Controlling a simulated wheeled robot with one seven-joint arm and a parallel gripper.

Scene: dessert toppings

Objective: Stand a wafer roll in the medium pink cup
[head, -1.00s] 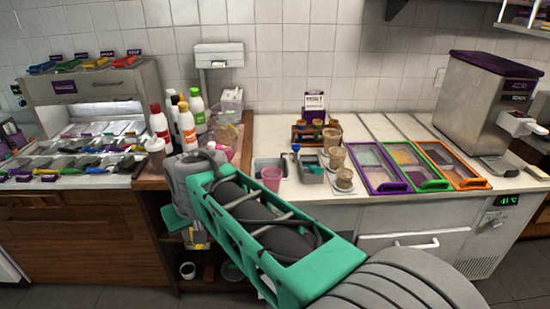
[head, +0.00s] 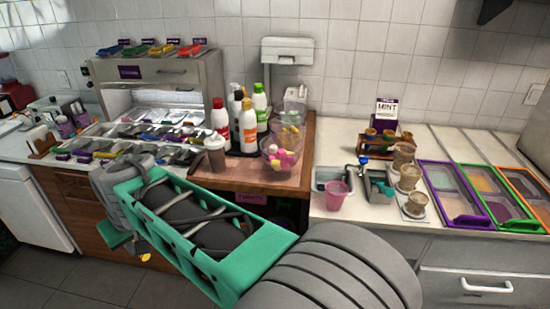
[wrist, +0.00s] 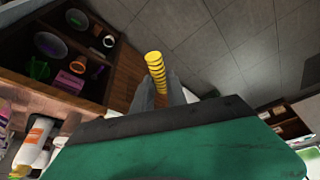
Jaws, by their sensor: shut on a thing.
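My gripper (wrist: 160,92) is shut on a yellow, ridged wafer roll (wrist: 155,62), which sticks out beyond the fingers in the wrist view. In the head view my gripper (head: 138,247) hangs low at the left, in front of the wooden cabinet. The roll's yellow end (head: 145,257) shows there beside it; my own arm hides much of the hand. The pink cup (head: 336,196) stands upright on the white counter, right of my gripper and well apart from it. I see no roll in it.
Bottles (head: 247,125) and a clear bowl of coloured balls (head: 270,158) stand on the wooden top. Open shelves (wrist: 60,75) show in the wrist view. The floor is clear.

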